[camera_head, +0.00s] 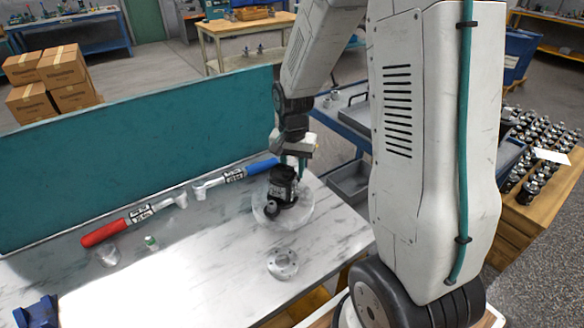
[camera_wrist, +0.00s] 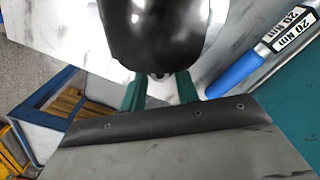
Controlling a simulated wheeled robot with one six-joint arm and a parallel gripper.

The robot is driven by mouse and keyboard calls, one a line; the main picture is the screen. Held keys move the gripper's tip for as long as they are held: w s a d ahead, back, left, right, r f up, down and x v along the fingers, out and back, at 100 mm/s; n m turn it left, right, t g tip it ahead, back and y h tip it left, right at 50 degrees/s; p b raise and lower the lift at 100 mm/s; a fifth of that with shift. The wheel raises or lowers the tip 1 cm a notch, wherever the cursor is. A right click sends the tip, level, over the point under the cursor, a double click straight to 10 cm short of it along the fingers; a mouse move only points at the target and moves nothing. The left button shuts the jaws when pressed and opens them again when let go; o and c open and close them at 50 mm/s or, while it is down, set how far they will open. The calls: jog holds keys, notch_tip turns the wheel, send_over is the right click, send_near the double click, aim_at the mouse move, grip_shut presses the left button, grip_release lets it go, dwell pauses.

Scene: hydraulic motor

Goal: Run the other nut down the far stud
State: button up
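The black motor (camera_head: 283,187) stands on a clear round plate (camera_head: 268,215) on the pale bench. My gripper (camera_head: 302,165) points down at its right rear side in the head view. In the wrist view the dark rounded body of the motor (camera_wrist: 155,30) fills the top middle. The two green fingers of my gripper (camera_wrist: 160,90) stand apart with a gap between them, their tips at the motor's lower edge. A small dark piece shows between the tips. I cannot make out the nut or the far stud, nor whether anything is held at the tips.
A blue-handled torque wrench (camera_head: 235,176) lies just left of the motor, and a red-handled one (camera_head: 130,222) lies farther left. A round metal flange (camera_head: 283,263) lies in front. A teal panel (camera_head: 130,165) backs the bench. A blue block (camera_head: 38,312) sits front left.

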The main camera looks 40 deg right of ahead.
jog(key=shift+n, duration=1.5)
grip_shut()
jog(key=m, duration=0.5)
jog(key=shift+m, duration=0.4)
jog(key=m, duration=0.4)
jog(key=shift+f+m, duration=0.1)
jog(key=shift+m, duration=0.2)
